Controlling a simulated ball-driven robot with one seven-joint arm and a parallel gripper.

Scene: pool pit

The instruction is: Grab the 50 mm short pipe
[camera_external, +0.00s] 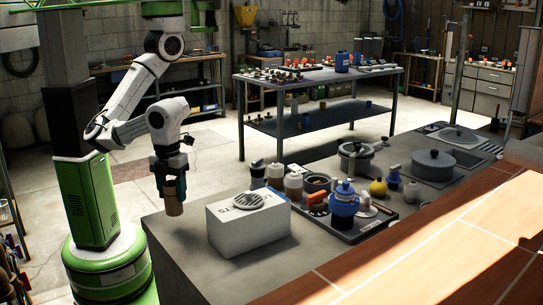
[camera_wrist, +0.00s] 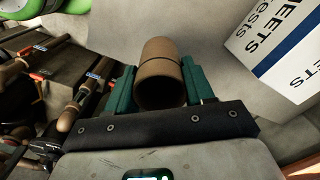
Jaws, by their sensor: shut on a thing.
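The short pipe is a brown tube (camera_wrist: 160,65) held between the two green fingers of my gripper (camera_wrist: 162,88) in the wrist view. Its open end faces the camera. In the external view the pipe (camera_external: 173,198) hangs from my gripper (camera_external: 173,182), near the left edge of the grey counter (camera_external: 190,245). My gripper is shut on the pipe, with a finger on each side of it. The pipe appears to be above the counter, but I cannot tell the exact gap.
A white box (camera_external: 248,228) with a round grille on top stands on the counter to the right of the pipe. A dark tray (camera_external: 372,228) with a blue pot (camera_external: 344,203) and jars lies further right. A shelf with tools (camera_wrist: 75,75) shows at left in the wrist view.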

